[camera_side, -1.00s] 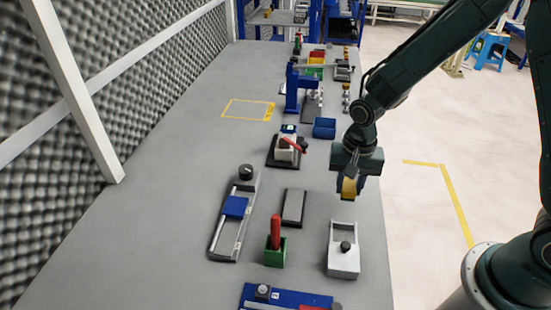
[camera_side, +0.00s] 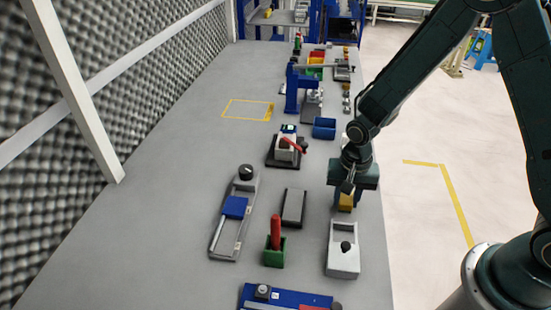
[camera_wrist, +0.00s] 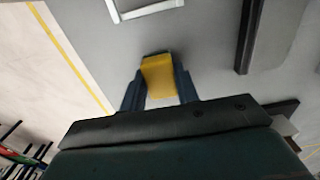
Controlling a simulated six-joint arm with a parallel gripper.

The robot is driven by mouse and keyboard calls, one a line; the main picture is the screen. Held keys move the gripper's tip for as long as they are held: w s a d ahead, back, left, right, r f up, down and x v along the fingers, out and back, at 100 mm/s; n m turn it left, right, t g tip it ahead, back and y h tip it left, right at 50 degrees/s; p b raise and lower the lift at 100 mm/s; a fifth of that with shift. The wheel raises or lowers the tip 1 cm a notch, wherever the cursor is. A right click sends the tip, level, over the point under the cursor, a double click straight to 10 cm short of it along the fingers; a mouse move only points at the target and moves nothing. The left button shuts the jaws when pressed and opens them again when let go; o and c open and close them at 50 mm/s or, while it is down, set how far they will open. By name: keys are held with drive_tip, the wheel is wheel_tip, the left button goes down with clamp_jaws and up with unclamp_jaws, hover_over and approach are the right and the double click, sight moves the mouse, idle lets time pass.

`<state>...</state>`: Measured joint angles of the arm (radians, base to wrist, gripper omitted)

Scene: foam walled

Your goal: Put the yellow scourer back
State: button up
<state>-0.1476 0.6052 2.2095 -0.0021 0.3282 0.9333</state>
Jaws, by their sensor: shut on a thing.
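The yellow scourer (camera_wrist: 158,76) sits between the two blue fingers of my gripper (camera_wrist: 160,92) in the wrist view, and the gripper is shut on it. In the side view the scourer (camera_side: 346,201) shows as a small yellow block under my gripper (camera_side: 347,196). It is over the right part of the bench, just behind a light grey tray-like holder (camera_side: 343,262) with a black knob. The holder's white rim (camera_wrist: 150,10) shows at the top of the wrist view. I cannot tell whether the scourer touches the bench.
A dark-edged grey block (camera_side: 293,207) lies left of my gripper. A green holder with a red handle (camera_side: 275,248) stands nearer the front. The bench's right edge is close to my gripper.

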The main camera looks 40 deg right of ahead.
sight(347, 198)
drive_tip(key=shift+f, duration=0.15)
drive_tip(key=o, duration=0.9)
drive_tip(key=shift+r, duration=6.15)
drive_tip(key=shift+r, duration=0.1)
